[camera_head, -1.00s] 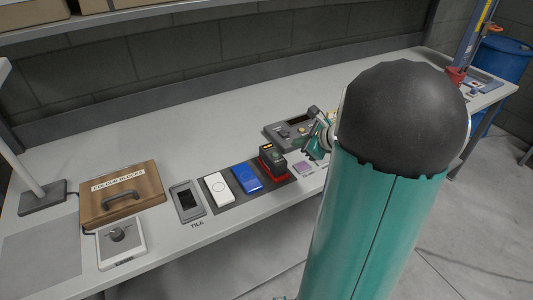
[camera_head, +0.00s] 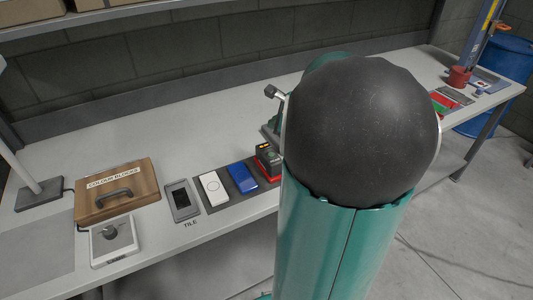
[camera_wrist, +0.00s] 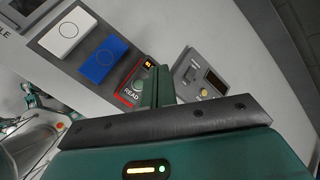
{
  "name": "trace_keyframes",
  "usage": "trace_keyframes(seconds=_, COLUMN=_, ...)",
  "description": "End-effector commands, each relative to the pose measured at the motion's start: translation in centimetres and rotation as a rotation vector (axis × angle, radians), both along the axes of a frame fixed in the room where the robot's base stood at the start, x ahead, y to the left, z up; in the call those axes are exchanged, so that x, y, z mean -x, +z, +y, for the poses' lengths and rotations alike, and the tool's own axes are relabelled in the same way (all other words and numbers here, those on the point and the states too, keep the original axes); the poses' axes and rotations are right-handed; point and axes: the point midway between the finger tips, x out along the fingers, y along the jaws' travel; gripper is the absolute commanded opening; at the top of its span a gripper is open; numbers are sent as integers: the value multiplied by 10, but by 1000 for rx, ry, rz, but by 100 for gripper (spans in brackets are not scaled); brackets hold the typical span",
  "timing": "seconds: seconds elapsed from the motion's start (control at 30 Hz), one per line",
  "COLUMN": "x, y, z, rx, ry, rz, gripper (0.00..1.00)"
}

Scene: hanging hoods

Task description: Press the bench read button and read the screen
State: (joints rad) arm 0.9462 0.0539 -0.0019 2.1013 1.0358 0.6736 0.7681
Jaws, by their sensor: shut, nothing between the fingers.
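In the wrist view, the reader (camera_wrist: 124,95) carries the word READ beside a round green button (camera_wrist: 138,84). The lit screen (camera_wrist: 149,65) is partly visible there, its text unclear. My gripper (camera_wrist: 157,80) is shut and empty, its fingertips over the reader close beside the button. I cannot tell whether they touch it.
A white block (camera_head: 213,188) and a blue block (camera_head: 242,178) lie left of the reader. A grey device (camera_wrist: 201,78) with knobs stands right of it. A wooden case (camera_head: 117,190) and a grey tile device (camera_head: 183,200) are further left.

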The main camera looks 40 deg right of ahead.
Motion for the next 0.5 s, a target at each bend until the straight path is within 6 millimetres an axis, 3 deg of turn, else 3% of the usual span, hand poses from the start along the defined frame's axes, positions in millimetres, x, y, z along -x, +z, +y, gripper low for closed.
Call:
trace_keyframes(seconds=0.33, x=3, y=-1, z=-2, rx=0, ry=-7, rz=1, gripper=0)
trace_keyframes(seconds=0.5, x=2, y=-11, z=-2, rx=-2, ry=-6, rz=1, gripper=0)
